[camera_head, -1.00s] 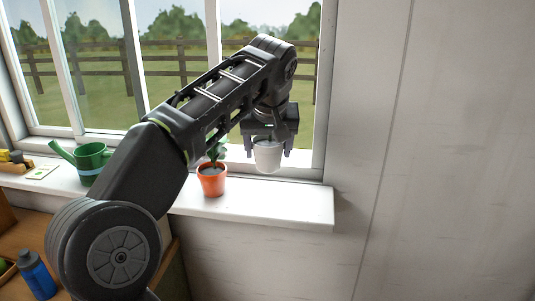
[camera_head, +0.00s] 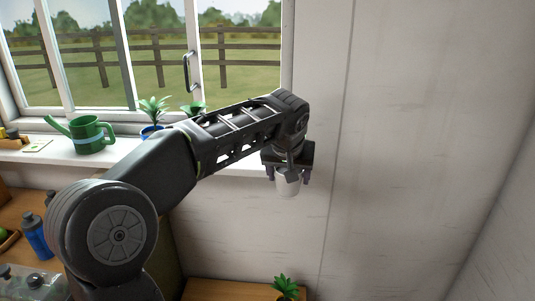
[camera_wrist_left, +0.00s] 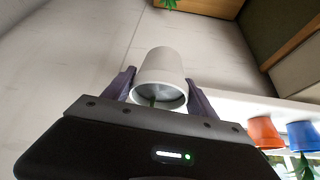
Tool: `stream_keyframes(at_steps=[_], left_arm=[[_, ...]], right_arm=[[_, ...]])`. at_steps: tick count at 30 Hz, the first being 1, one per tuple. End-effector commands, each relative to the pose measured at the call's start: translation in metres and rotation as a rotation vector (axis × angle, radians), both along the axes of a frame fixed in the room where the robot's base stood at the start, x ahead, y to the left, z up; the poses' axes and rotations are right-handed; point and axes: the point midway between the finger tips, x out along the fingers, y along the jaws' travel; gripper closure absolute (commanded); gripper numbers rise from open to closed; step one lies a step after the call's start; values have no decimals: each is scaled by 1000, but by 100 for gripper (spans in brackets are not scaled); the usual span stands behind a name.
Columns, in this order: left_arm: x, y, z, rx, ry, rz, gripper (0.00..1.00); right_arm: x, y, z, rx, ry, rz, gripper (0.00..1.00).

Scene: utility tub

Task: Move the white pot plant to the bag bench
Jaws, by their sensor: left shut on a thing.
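The white pot (camera_head: 287,186) hangs clear of the windowsill, in front of the pale wall, gripped by my left gripper (camera_head: 287,176). In the left wrist view the white pot (camera_wrist_left: 160,72) sits between the two fingers of my left gripper (camera_wrist_left: 160,92), which is shut on it. A bit of green shows at the pot's soil; most of its plant is hidden by the gripper. A wooden surface (camera_head: 228,291) at the bottom of the head view may be the bag bench; I cannot tell for sure. My right gripper is not in view.
The windowsill (camera_head: 240,170) holds a green watering can (camera_head: 90,135) and a blue pot (camera_head: 150,132). An orange pot (camera_wrist_left: 264,133) shows in the wrist view. A green plant (camera_head: 286,286) stands by the wooden surface. A blue bottle (camera_head: 36,238) is at left.

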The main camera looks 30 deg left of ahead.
Motion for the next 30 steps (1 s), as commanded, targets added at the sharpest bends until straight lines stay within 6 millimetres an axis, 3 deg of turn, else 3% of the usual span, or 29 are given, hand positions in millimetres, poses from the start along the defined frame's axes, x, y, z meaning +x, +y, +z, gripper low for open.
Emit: stream_keyframes(at_steps=[5, 9, 13, 18, 30], left_arm=[[11, -48, -62, 2, 8, -142, 88], [9, -97, -118, 1, 8, -278, 88], [2, -128, -150, -4, 5, -366, 88], [-3, -143, -165, -10, 1, -410, 88], [-3, -143, -165, -10, 1, -410, 88]], right_arm=[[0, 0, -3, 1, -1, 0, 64], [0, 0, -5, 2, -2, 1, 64], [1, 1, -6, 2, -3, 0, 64], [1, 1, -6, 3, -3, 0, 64], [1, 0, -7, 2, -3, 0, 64]])
